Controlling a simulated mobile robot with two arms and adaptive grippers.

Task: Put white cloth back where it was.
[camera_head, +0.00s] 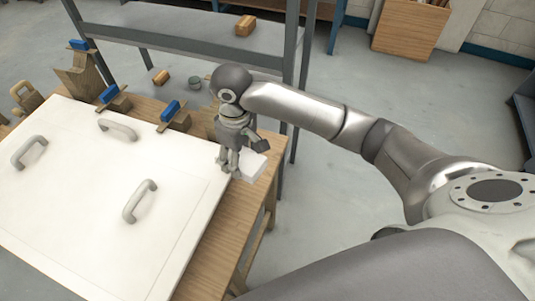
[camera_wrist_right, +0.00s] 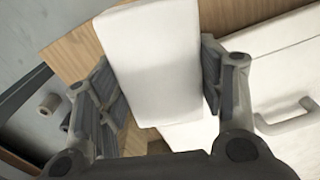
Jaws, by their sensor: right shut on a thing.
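The white cloth (camera_wrist_right: 153,50) looks like a folded, block-shaped pad between the two fingers of my right gripper (camera_wrist_right: 163,85) in the right wrist view. In the head view my right gripper (camera_head: 235,165) points down at the right edge of the wooden workbench (camera_head: 228,250), and the cloth (camera_head: 252,166) shows partly behind its fingers. The gripper is shut on the cloth. I cannot tell whether the cloth touches the bench top. Another white surface (camera_wrist_right: 192,137) shows below the cloth in the wrist view. My left gripper is out of view.
A large white panel (camera_head: 75,180) with several grey handles covers most of the bench, close beside my right gripper. Blue-and-wood tools (camera_head: 172,112) lie along its back edge. A small grey cup (camera_head: 195,83) and a wooden block (camera_head: 161,77) stand behind. A grey rack (camera_head: 240,80) rises behind the arm.

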